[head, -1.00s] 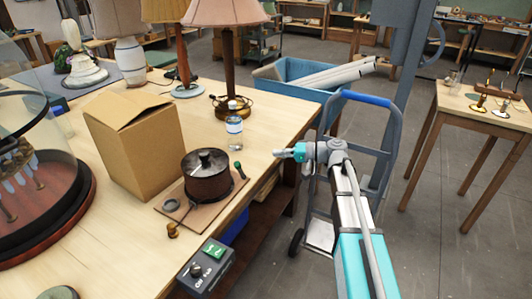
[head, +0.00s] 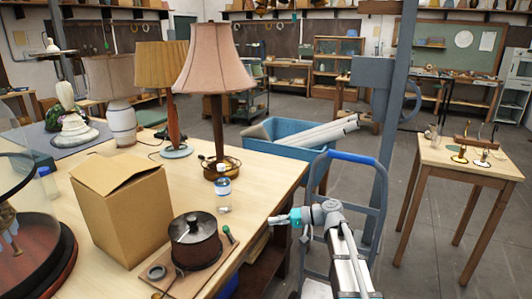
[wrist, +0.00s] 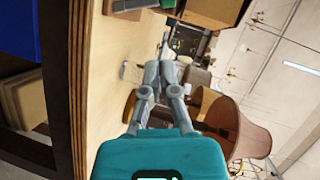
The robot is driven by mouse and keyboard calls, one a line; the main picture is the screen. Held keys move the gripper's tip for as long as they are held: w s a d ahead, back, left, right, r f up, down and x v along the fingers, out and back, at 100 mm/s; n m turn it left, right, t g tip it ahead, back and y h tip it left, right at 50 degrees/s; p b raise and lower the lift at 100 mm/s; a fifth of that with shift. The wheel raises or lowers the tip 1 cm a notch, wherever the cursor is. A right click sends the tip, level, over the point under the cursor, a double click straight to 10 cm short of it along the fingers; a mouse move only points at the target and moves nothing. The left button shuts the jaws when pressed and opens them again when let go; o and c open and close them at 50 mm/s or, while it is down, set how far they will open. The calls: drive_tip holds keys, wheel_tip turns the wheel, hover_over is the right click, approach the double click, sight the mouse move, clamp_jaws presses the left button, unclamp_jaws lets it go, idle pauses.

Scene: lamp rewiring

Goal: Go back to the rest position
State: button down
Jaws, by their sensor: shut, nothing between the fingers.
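My gripper (head: 279,219) is in the head view, held out to the left at the right edge of the wooden workbench (head: 262,168). It also shows in the wrist view (wrist: 160,66), where its two fingers are together with nothing between them. In the head view it is apart from the dark round pot (head: 195,243) and the clear bottle (head: 224,193), which stand to its left on the bench. In the wrist view the picture is turned on its side, with the bench top behind the fingers.
A cardboard box (head: 125,215) and several lamps, including a pink-shaded one (head: 213,58), stand on the bench. A blue bin (head: 285,146) and a blue-handled hand truck (head: 352,158) are close to my arm. A small table (head: 470,166) stands right, with open floor around it.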

drive_tip(key=s+d+f+m+g+h+p, duration=0.1)
drive_tip(key=s+d+f+h+p, duration=0.15)
drive_tip(key=s+h, duration=0.2)
drive_tip(key=s+d+f+h+p, duration=0.1)
drive_tip(key=s+f+h+p, duration=0.1)
drive_tip(key=s+f+h, duration=0.3)
drive_tip(key=s+d+r+m+h+p, duration=0.1)
drive_tip(key=s+d+h+p, duration=0.3)
drive_tip(key=s+d, duration=0.5)
drive_tip(key=shift+d+r+h, duration=0.45)
drive_tip(key=shift+h, duration=0.6)
